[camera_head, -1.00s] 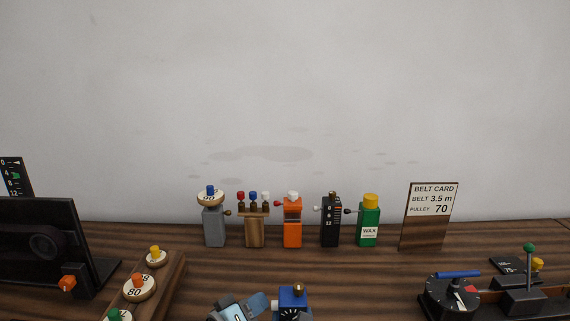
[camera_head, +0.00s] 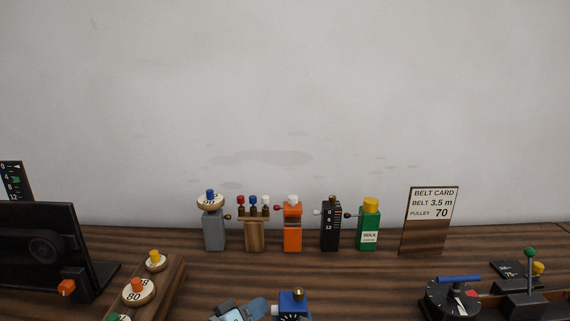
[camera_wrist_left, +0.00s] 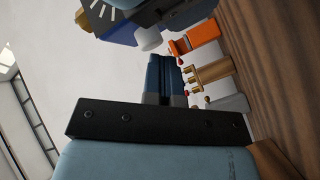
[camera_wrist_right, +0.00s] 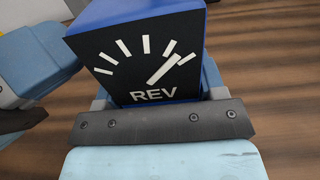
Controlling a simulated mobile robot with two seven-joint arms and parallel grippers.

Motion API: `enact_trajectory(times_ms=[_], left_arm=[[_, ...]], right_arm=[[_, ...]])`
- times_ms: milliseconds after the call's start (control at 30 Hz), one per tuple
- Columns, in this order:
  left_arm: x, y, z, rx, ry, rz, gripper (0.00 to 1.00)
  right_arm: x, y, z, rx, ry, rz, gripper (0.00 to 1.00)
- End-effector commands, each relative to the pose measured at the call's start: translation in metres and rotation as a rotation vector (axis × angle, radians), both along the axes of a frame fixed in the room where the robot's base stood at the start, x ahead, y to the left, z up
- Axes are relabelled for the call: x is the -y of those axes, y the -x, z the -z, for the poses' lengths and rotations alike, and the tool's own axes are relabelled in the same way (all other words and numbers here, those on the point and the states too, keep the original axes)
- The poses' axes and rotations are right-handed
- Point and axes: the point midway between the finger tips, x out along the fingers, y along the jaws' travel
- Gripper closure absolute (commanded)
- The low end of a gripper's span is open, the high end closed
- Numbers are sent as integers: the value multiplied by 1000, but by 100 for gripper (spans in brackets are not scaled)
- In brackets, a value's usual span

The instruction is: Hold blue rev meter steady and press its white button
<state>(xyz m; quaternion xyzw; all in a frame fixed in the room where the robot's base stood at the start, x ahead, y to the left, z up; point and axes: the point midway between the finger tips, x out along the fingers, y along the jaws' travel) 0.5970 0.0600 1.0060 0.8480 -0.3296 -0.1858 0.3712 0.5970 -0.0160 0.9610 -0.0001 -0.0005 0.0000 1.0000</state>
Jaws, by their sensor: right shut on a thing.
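The blue rev meter (camera_head: 292,303) is at the bottom middle of the head view, with a brass knob on top. Its black dial face marked REV (camera_wrist_right: 145,55) fills the upper right wrist view. My right gripper (camera_wrist_right: 160,95) is shut on the meter, its fingertips largely hidden behind it. The meter (camera_wrist_left: 175,12) also shows at the top of the left wrist view, with its white button (camera_wrist_left: 149,38) sticking out. My left gripper (camera_wrist_left: 166,78) looks shut and empty, its tips close to the button with a small gap. It is left of the meter in the head view (camera_head: 242,309).
Behind stand a grey post (camera_head: 213,230), a wooden rack (camera_head: 254,235), an orange device (camera_head: 292,228), a black gauge (camera_head: 330,228) and a green wax bottle (camera_head: 369,229). A belt card (camera_head: 428,220) stands right. A black machine (camera_head: 40,250) is left, dial equipment (camera_head: 452,298) right.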

Motion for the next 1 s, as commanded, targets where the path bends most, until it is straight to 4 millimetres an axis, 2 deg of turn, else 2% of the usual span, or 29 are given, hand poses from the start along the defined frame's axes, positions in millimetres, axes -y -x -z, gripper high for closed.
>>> enact_trajectory(times_ms=[533, 1000], left_arm=[[1, 0, 0, -1, 0, 1, 100], [11, 0, 1, -1, 1, 3, 100]], right_arm=[[0, 0, 1, -1, 1, 0, 77], [-2, 1, 1, -1, 1, -4, 77]])
